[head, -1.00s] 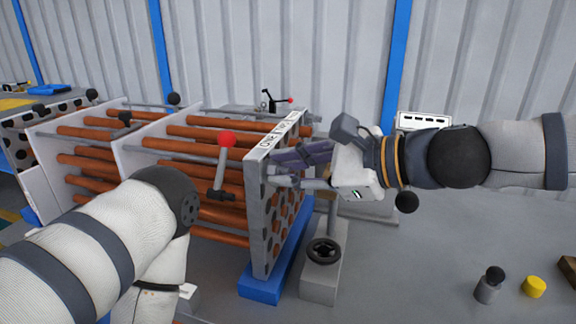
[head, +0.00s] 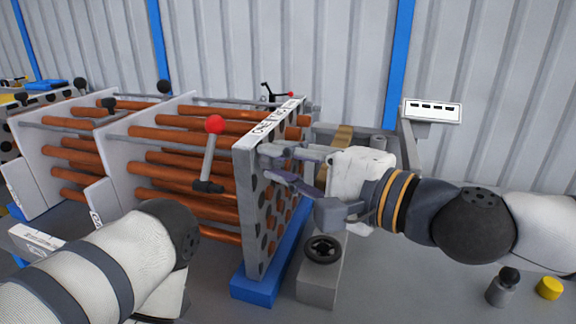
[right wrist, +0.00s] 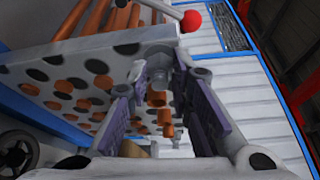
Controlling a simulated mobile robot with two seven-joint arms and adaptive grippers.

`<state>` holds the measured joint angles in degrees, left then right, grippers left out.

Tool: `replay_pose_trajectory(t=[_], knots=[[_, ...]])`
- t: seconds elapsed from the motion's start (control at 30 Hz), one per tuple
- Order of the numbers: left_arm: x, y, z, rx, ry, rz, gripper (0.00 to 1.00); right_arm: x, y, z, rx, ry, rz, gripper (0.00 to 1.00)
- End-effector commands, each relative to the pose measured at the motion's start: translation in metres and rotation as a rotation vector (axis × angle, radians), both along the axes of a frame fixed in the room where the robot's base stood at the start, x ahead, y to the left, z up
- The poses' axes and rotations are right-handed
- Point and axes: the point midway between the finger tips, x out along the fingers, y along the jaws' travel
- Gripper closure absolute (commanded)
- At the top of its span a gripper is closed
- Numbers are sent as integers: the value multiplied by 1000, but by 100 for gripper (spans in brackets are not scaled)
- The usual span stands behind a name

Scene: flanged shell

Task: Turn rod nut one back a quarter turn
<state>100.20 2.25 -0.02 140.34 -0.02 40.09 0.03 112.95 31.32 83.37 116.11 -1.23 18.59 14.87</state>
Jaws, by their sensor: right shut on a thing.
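The rod nut (right wrist: 181,78) is a small grey fitting at the top edge of the perforated end plate (right wrist: 60,60). In the right wrist view it sits between the two finger pads. In the head view the plate (head: 247,215) stands upright at the bundle's right end, and the fingers hide the nut. My right gripper (head: 271,164) comes in from the right, its fingertips at the plate's upper part. It is shut on the nut; it also shows in the right wrist view (right wrist: 178,82). My left arm shows at lower left, but its gripper is not visible.
Copper-coloured tubes (head: 170,182) run through white baffles behind the plate. A red-knobbed lever (head: 215,125) stands left of the plate. A blue base (head: 253,287) and a grey block with a black handwheel (head: 323,250) lie below. A yellow cylinder (head: 549,288) stands at lower right.

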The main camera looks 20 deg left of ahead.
Motion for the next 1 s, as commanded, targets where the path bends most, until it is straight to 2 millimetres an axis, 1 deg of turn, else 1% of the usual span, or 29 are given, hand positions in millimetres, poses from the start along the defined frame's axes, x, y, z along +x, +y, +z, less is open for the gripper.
replay_pose_trajectory(t=[0.1,0.3,0.87,0.9,0.93,0.97,1.0], knots=[[-6,0,-6,0,21,-1,60,0,1,-2,0,-54,3,100],[-10,0,-11,0,35,-1,60,0,1,0,-2,-113,1,100],[-11,0,-12,0,38,-1,60,-1,1,2,-3,-140,2,100],[-11,0,-12,0,38,-2,60,-1,1,2,-3,-140,2,71],[-11,0,-12,0,38,-2,60,-1,1,2,-4,-139,2,64],[-11,0,-12,0,38,-2,60,-1,1,2,-4,-139,2,60],[-11,0,-12,0,38,-2,60,-1,1,1,-3,-138,1,60]])
